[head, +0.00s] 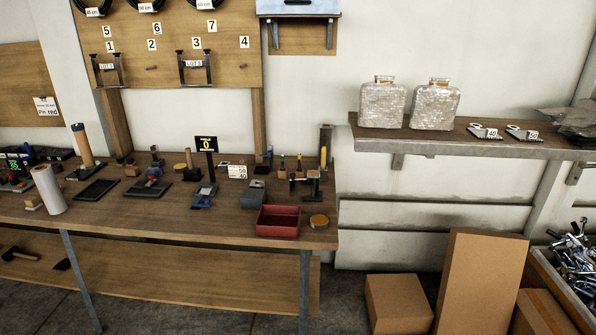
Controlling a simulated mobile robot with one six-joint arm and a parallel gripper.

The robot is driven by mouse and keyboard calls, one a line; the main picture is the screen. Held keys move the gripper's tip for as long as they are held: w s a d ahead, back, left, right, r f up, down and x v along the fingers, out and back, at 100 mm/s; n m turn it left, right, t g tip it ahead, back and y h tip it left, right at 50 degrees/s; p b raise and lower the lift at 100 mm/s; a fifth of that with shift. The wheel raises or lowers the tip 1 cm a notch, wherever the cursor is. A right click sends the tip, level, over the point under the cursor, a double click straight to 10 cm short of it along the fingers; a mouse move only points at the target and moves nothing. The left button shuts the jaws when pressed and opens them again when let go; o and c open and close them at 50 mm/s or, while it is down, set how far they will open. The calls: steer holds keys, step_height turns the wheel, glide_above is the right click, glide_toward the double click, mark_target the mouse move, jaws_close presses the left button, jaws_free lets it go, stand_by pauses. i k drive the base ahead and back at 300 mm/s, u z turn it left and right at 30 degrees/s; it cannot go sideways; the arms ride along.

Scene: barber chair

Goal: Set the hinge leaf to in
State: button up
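I cannot pick out a hinge leaf with certainty in the head view; the fittings on the workbench (170,218) are too small to tell. A small blue device (204,196) stands near the middle of the bench, in front of a black sign (206,144) with a yellow 0. A grey block-like device (254,194) is to its right. A dark plate with a red and blue part (150,182) is to its left. My gripper is not in view.
A red open bin (278,222) and a round tin (318,222) sit near the bench's right front edge. A wall shelf (440,146) holds two large jars. Cardboard boxes (482,285) and a crate of metal parts (580,300) stand on the floor at right.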

mark_target(302, 187)
steer(key=i, duration=1.25)
steer(key=u, duration=4.95)
steer(key=i, duration=0.15)
steer(key=z, duration=3.45)
steer(key=i, duration=0.6)
steer(key=u, duration=0.1)
